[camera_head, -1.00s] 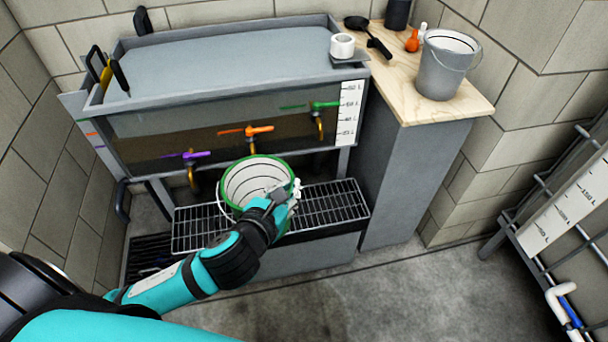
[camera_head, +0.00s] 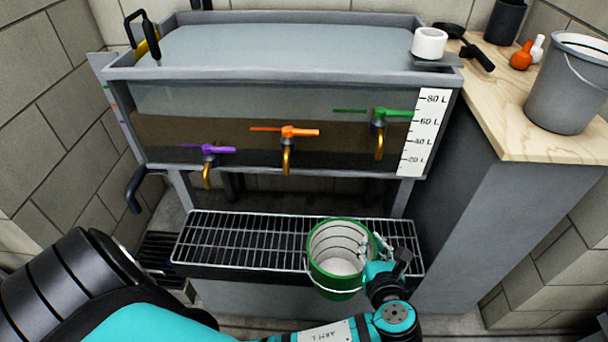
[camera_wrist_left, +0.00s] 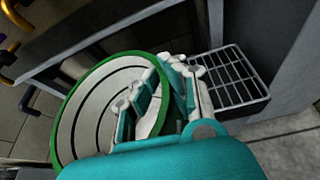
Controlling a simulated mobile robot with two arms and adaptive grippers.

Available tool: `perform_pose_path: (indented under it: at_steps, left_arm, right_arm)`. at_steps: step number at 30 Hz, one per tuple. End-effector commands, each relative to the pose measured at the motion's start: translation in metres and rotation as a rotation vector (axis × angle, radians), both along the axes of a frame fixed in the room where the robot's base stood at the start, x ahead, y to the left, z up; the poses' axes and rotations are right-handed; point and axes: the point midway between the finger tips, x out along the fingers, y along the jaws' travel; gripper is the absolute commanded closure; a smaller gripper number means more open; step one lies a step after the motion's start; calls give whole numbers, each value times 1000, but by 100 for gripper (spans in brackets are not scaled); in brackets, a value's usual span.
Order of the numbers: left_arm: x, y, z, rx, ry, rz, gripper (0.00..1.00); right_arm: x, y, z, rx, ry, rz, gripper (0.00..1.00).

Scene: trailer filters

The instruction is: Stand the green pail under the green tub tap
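The green pail (camera_head: 334,281), with a green outside and rim and a pale ringed inside, is upright in the head view, in front of the grate's front edge. Its mouth also fills the left of the left wrist view (camera_wrist_left: 88,108). My left gripper (camera_head: 374,248) is shut on the pail's right rim; in the wrist view its fingers (camera_wrist_left: 158,96) straddle the rim. I cannot tell if the pail touches the grate. The green tub tap (camera_head: 379,118) is above, behind and slightly right of the pail. My right gripper is not in view.
The wire grate (camera_head: 245,238) under the tub (camera_head: 250,100) is bare to the left. The orange tap (camera_head: 287,138) and purple tap (camera_head: 208,155) hang further left. A grey bucket (camera_head: 566,90) stands on the wooden counter (camera_head: 510,115) at right.

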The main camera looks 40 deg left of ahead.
Motion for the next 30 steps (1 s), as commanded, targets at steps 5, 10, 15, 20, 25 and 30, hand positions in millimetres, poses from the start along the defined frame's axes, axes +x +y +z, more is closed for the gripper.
perform_pose_path:
  at_steps: [5,10,15,20,25,30]
  left_arm:
    - [1,-2,-1,2,-1,9,100]
    - [27,3,-5,2,-5,9,100]
    - [70,9,-10,3,-4,9,100]
    - [108,15,-14,0,-3,9,100]
    - [143,19,-17,2,-1,7,100]
    - [158,22,-17,0,1,6,100]
  right_arm:
    - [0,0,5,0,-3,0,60]
    - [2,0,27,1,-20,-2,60]
    - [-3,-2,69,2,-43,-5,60]
    - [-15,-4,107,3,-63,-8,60]
    - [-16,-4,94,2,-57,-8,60]
    - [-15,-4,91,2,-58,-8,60]
